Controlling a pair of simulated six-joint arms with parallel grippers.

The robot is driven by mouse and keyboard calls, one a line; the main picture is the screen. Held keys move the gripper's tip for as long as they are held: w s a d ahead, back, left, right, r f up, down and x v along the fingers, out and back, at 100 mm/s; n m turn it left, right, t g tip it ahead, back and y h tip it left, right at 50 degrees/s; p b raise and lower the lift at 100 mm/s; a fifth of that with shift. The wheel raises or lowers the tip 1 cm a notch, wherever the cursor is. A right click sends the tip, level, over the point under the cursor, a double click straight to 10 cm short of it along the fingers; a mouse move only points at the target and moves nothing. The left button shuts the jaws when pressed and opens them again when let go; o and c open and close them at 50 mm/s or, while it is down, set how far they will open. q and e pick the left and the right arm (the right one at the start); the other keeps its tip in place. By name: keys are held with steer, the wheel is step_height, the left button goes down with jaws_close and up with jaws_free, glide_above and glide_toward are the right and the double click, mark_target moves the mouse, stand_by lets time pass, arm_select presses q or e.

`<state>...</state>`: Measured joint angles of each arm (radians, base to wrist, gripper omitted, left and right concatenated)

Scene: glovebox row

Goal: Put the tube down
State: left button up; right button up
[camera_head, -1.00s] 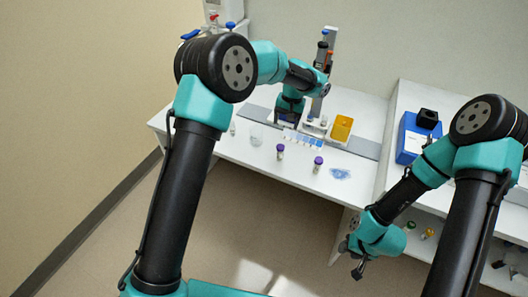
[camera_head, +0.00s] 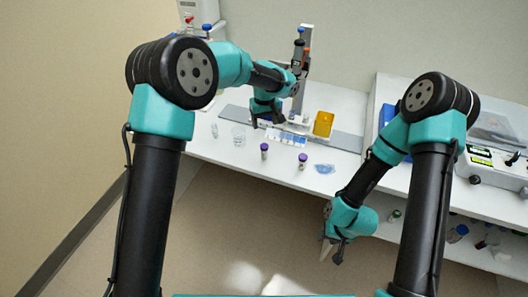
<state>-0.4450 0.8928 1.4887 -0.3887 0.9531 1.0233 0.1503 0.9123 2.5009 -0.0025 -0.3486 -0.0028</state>
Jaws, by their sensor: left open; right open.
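Two small tubes with purple caps stand upright on the white bench: the left tube (camera_head: 264,152) and the right tube (camera_head: 302,162), both near the front edge. A small clear vessel (camera_head: 214,130) stands further left. My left gripper (camera_head: 262,122) is open over the back of the bench, behind the two capped tubes and apart from them. Its fingers are small and partly dark, and I see no tube between them. My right gripper (camera_head: 333,251) is open and empty, low in front of the bench. I cannot tell which tube the task means.
A clear beaker (camera_head: 238,135) stands left of the capped tubes. A blue-and-white rack (camera_head: 287,138), an orange tray (camera_head: 323,124) and a tall stand (camera_head: 300,75) are close to my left gripper. A crumpled blue item (camera_head: 324,169) lies at right. A white instrument (camera_head: 495,165) stands far right.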

mark_target(264, 146)
arm_select(q)
step_height(264, 146, down, 10)
steer(key=shift+r, duration=0.15)
stand_by(0.4)
steer(key=shift+a+f, duration=0.1)
steer(key=shift+f, duration=2.5)
steer(key=shift+c, duration=0.3)
steer(key=c, duration=1)
steer(key=shift+r, duration=0.15)
